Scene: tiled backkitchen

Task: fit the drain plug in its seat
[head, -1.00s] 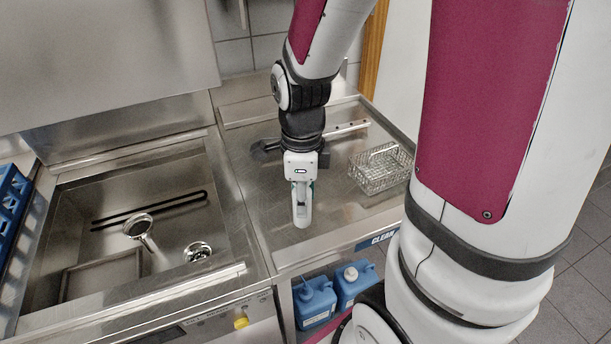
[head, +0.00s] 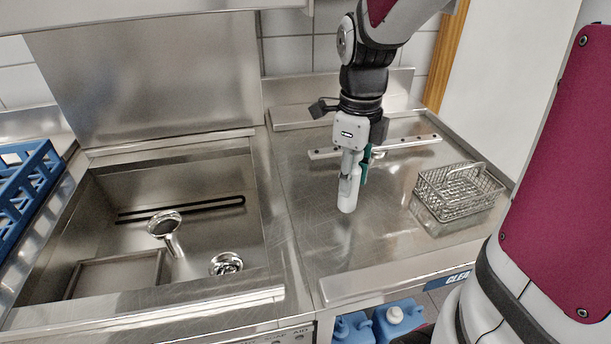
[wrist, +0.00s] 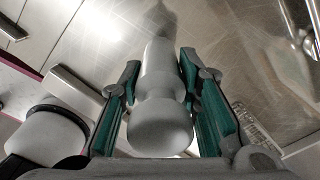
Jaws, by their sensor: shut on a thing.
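My gripper (head: 353,168) is shut on a pale, round-ended cylinder that I take to be the drain plug (head: 347,196). It hangs roughly upright over the steel drainboard, and I cannot tell if its lower end touches. In the wrist view the plug (wrist: 160,128) sits between the green finger pads, its rounded knob toward the camera. The drain seat, a round chrome fitting (head: 226,264), lies in the sink floor at front right, left of my gripper. Nothing covers it.
A round-headed metal piece (head: 164,224) with a stem stands in the sink (head: 205,182), near the drain. A wire basket (head: 457,196) and a bar with holes (head: 405,144) lie on the drainboard (head: 310,235). A blue rack (head: 22,190) is far left. Blue jugs (head: 398,318) are below.

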